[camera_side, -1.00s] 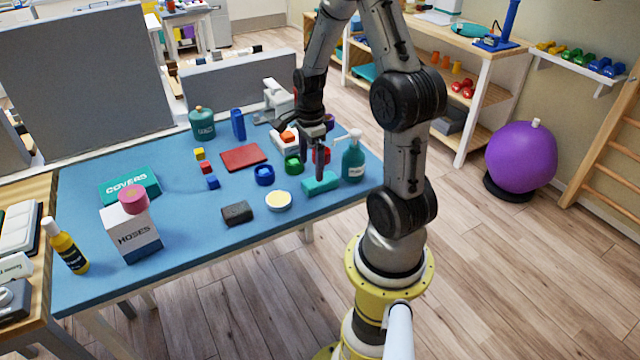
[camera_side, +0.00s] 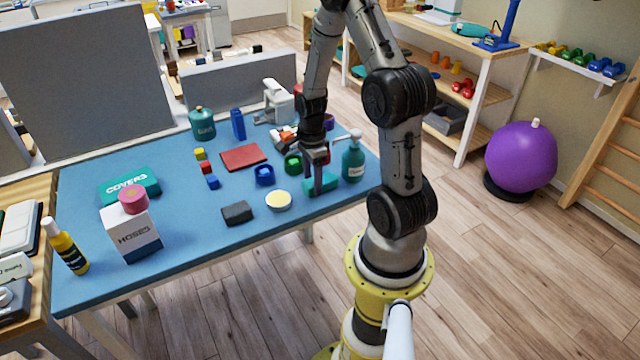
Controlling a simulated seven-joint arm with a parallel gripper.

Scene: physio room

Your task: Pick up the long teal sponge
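The long teal sponge (camera_side: 329,186) lies on the blue table top near its right front edge. Part of the sponge is hidden behind the finger. The sponge appears to rest on the table.
A teal pump bottle (camera_side: 353,160) stands close behind the sponge to the right. A dark grey block (camera_side: 237,213) lies farther left.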

